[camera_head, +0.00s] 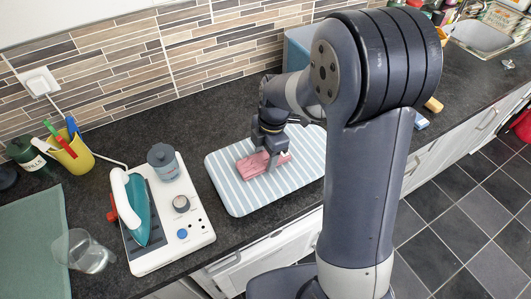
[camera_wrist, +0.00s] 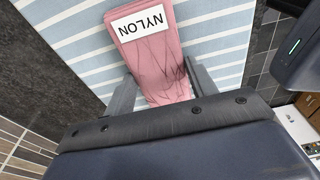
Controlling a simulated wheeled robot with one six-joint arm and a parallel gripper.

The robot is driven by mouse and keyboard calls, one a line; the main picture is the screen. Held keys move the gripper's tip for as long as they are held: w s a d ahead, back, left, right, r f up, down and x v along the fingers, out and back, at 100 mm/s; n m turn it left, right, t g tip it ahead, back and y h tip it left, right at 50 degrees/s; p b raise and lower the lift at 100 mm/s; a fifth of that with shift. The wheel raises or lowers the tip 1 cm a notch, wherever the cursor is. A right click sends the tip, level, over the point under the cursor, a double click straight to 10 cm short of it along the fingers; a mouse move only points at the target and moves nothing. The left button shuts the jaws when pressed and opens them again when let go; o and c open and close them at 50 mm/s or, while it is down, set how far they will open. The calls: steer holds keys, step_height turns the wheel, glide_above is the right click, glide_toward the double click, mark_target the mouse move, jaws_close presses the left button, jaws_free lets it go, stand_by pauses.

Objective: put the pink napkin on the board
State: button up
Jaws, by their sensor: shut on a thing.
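The pink napkin (camera_head: 254,164) is at the striped board (camera_head: 229,196) in the head view, over its middle. In the wrist view the pink napkin (camera_wrist: 153,64) carries a white label reading NYLON, and the striped board (camera_wrist: 83,46) fills the ground behind it. My gripper (camera_head: 270,166) points down at the board and is shut on the napkin. In the wrist view the fingers of my gripper (camera_wrist: 158,88) stand on either side of the cloth. Whether the napkin touches the board is hard to tell. My arm hides the board's right part.
Left of the board, a teal iron (camera_head: 143,207) stands on a white unit (camera_head: 170,250) with a grey-lidded jar (camera_head: 162,160). A clear glass (camera_head: 84,252), a yellow pen cup (camera_head: 72,153) and a green mat (camera_head: 32,245) are further left. The counter's front edge runs close below the board.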

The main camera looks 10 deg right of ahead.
steer(key=shift+f, duration=0.1)
steer(key=o, duration=1)
steer(key=r, duration=0.4)
steer(key=d+r, duration=0.1)
steer(key=r, duration=0.3)
steer(key=r+b, duration=0.1)
steer(key=r, duration=0.3)
steer(key=shift+w+d+r, duration=0.1)
steer(key=shift+w+d, duration=0.2)
steer(key=shift+w, duration=0.05)
